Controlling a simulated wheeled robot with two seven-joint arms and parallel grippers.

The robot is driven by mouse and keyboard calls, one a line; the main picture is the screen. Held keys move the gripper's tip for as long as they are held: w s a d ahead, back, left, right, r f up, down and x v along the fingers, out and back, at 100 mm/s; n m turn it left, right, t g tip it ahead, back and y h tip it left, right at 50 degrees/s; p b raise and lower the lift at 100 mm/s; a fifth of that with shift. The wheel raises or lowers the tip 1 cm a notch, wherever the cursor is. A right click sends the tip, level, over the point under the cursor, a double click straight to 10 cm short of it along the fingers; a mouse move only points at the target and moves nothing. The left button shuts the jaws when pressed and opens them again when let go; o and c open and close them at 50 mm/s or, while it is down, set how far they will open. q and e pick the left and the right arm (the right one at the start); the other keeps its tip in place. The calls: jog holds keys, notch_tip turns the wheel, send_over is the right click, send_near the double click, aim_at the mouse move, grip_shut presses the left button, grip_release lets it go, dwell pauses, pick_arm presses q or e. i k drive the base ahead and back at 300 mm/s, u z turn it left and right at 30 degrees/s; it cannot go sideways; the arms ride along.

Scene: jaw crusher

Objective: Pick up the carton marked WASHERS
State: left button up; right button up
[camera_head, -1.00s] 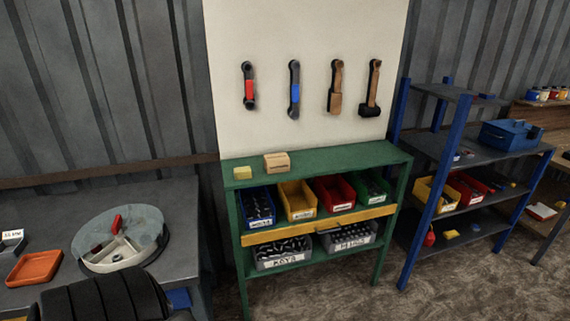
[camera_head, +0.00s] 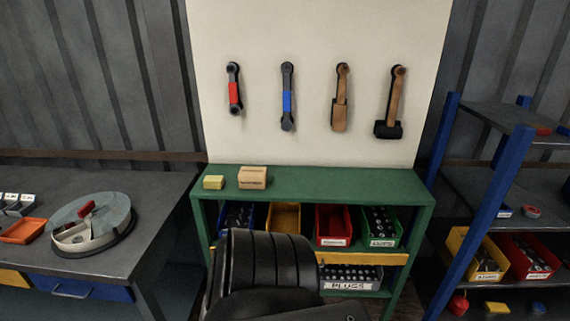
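A small tan carton (camera_head: 253,177) stands on the green top of the rack, towards its left end. Dark lettering shows on its front, too small to read, so I cannot tell if it says WASHERS. A smaller yellow block (camera_head: 213,182) lies just left of it, apart from it. Neither of my grippers is in view. A black ribbed part, seemingly a link of my own arm, rises from the bottom edge and hides part of the rack's lower shelves.
The green rack (camera_head: 350,181) has a clear top right of the carton, with coloured bins below. Tools hang on the white board (camera_head: 315,30) behind. A grey bench (camera_head: 150,215) stands left, with a round tray (camera_head: 90,225). A blue-posted shelf (camera_head: 490,205) stands right.

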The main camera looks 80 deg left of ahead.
aim_at(249, 177)
jog(key=u, duration=0.3)
jog(key=i, duration=0.85)
jog(key=u, duration=1.5)
jog(key=i, duration=0.7)
jog(key=u, duration=0.7)
